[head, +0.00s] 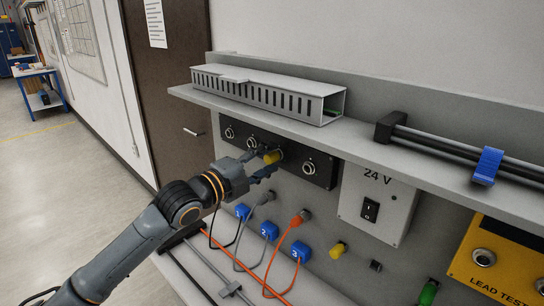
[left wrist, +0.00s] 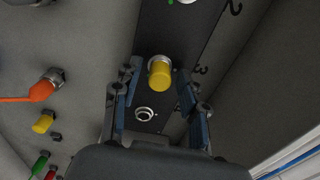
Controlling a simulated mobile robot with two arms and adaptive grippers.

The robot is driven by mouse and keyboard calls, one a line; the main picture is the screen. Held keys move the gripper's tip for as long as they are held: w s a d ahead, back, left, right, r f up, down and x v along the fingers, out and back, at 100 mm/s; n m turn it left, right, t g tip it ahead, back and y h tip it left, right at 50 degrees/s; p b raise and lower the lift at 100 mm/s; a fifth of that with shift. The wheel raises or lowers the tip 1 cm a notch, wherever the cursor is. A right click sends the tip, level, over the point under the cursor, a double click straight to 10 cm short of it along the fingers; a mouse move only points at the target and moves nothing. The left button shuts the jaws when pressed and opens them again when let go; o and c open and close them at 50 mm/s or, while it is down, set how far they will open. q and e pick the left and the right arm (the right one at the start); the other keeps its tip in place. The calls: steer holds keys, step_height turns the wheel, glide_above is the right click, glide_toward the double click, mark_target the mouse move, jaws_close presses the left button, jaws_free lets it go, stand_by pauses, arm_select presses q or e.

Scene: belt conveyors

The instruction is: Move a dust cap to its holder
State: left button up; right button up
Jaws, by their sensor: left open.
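A yellow dust cap (head: 272,156) sits on a black socket panel (head: 321,179). In the left wrist view the same yellow cap (left wrist: 160,75) shows near the middle. My left gripper (head: 264,161) is open, with its fingers on either side of this cap; I cannot tell whether they touch it. A second yellow piece (head: 338,250) is on the grey board below the panel; it also shows at the left of the left wrist view (left wrist: 44,122). I cannot tell which part is the cap's holder. My right gripper is not in view.
A shelf (head: 375,151) with a slotted duct (head: 270,95) overhangs the panel. A 24 V box (head: 376,206) and yellow lead tester (head: 500,262) are at the right.

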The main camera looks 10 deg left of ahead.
mark_target(267, 160)
arm_select(q)
jaws_close()
steer(key=shift+s+a, duration=0.1)
steer(key=shift+s, duration=0.05)
stand_by(0.5)
steer(key=shift+v, duration=2.5)
